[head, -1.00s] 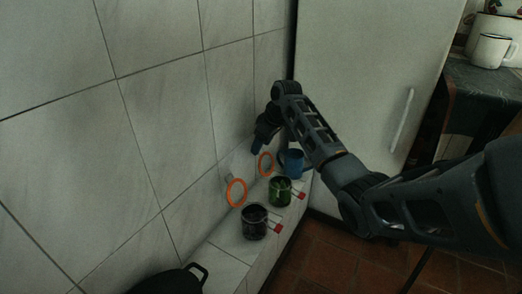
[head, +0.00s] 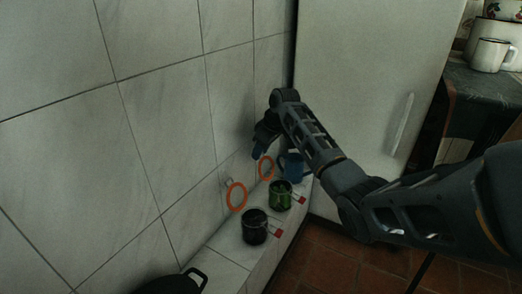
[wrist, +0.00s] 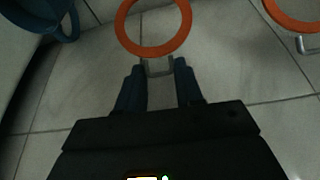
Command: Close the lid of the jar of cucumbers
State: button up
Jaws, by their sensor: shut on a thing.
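The green jar (head: 280,195), which looks like the jar of cucumbers, stands upright on the tiled ledge. Its lid (head: 266,168) with an orange seal ring stands raised at the wall side of the jar. In the wrist view the lid's orange ring (wrist: 180,42) is just beyond my fingertips. My gripper (head: 259,151) is behind this lid, by the wall. In the wrist view my gripper (wrist: 158,72) has the lid's pale bracket between its blue fingertips and is shut on the lid. The jar's body is not visible in the wrist view.
A dark jar (head: 255,227) with its own raised orange-ringed lid (head: 237,210) stands nearer on the ledge. A blue mug (head: 293,165) stands just beyond the green jar. A black pan (head: 170,284) is at the near end. The tiled wall bounds the left.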

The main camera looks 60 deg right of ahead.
grip_shut()
jog(key=shift+s, duration=0.15)
